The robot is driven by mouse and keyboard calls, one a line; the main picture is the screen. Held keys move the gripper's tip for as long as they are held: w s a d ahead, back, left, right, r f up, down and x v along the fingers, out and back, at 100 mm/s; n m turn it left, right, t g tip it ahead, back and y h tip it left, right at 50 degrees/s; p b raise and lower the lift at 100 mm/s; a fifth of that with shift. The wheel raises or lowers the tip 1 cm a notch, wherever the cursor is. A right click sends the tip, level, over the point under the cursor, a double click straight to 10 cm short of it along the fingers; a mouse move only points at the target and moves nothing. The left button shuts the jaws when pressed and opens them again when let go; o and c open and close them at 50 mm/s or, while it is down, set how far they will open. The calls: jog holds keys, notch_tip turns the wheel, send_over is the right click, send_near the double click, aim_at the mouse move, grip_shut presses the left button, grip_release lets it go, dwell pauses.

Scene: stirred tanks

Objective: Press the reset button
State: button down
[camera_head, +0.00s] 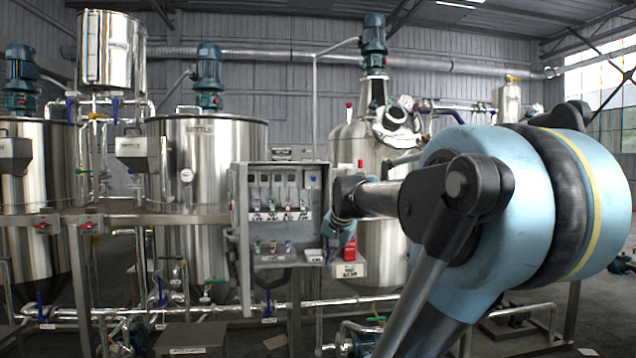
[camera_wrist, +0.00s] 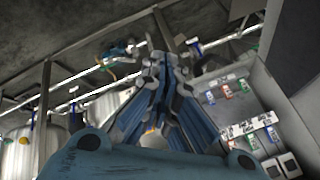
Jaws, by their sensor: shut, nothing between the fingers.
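An open grey control box (camera_head: 236,205) with rows of small labelled switches and coloured buttons (camera_head: 273,247) stands in the middle of the head view. The labels are too small to read, so I cannot tell which button is the reset button. The box also shows at the right of the wrist view (camera_wrist: 285,85), with coloured buttons (camera_wrist: 227,91) on its face. My gripper (camera_head: 330,246) is at the right side of the box, partly hidden by my arm. In the wrist view my gripper (camera_wrist: 153,62) is shut and empty, its fingertips apart from the buttons.
A small box with a red part (camera_head: 349,250) sits right of the control box, close to my gripper. Steel tanks (camera_head: 208,165) stand behind. Red-handled valves (camera_head: 42,227) lie along a rail at left. Pipes (camera_head: 215,309) run low in front.

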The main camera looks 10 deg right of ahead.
jog(key=w+d+r+m+t, duration=0.1)
jog(key=w+r+m+t, duration=0.2)
jog(key=w+r, duration=1)
jog(key=w+d+r+m+t, duration=0.2)
jog(key=w+r+m, duration=0.5)
jog(key=w+r, duration=0.6)
jog(key=shift+w+d+t, duration=0.3)
jog(key=shift+w+t, duration=0.1)
jog(key=shift+w, duration=0.25)
send_near(313, 179)
notch_tip(313, 179, down, 3)
jog(key=w+d, duration=0.2)
jog(key=shift+w+a+f, duration=0.15)
jog(key=shift+w, duration=0.8)
jog(key=shift+w+a+f, duration=0.1)
jog(key=shift+w+a, duration=0.05)
jog(key=shift+w, duration=0.75)
